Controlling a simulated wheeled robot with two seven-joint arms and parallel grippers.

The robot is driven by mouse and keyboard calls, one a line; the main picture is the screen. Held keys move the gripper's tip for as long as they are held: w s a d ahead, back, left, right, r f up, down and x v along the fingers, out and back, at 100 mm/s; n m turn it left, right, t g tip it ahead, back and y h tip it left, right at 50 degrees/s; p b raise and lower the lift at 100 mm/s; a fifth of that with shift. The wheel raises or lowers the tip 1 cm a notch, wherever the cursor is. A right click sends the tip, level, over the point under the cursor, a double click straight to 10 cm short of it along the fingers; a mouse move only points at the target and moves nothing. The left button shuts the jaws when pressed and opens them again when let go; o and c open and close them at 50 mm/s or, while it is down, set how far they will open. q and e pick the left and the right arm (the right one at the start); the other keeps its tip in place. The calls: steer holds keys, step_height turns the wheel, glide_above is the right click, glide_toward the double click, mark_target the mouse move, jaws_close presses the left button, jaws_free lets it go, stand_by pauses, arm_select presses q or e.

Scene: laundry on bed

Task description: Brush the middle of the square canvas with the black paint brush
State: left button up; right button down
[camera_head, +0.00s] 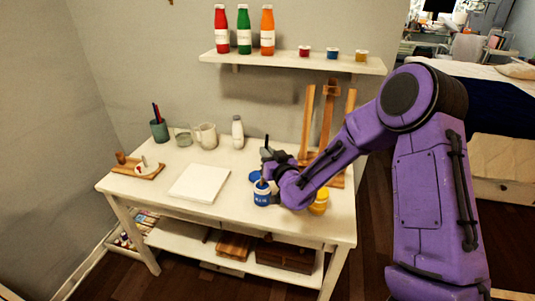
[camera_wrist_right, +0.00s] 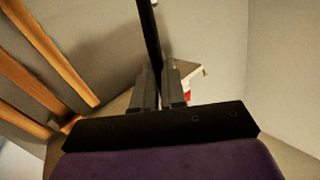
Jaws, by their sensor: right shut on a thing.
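The white square canvas (camera_head: 200,183) lies flat on the white table, left of my right gripper. My right gripper (camera_head: 268,158) is above the blue paint jar (camera_head: 262,196), at the right part of the table. It is shut on the black paint brush, whose dark handle (camera_wrist_right: 152,35) stands up between the fingers (camera_wrist_right: 159,78) in the right wrist view. A brownish tip shows at the mouth of the blue jar; I cannot tell whether it is inside. My left gripper is not in view.
A yellow paint jar (camera_head: 319,202) stands right of the blue jar, and a wooden easel (camera_head: 326,115) behind. A mug (camera_head: 206,136), a white bottle (camera_head: 238,132) and a pen cup (camera_head: 160,130) line the back. The table around the canvas is clear.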

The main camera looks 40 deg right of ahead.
steer(key=shift+f, duration=0.3)
stand_by(0.5)
stand_by(0.6)
step_height(320, 180, up, 7)
steer(key=p, duration=0.5)
steer(key=shift+p, duration=0.3)
stand_by(0.3)
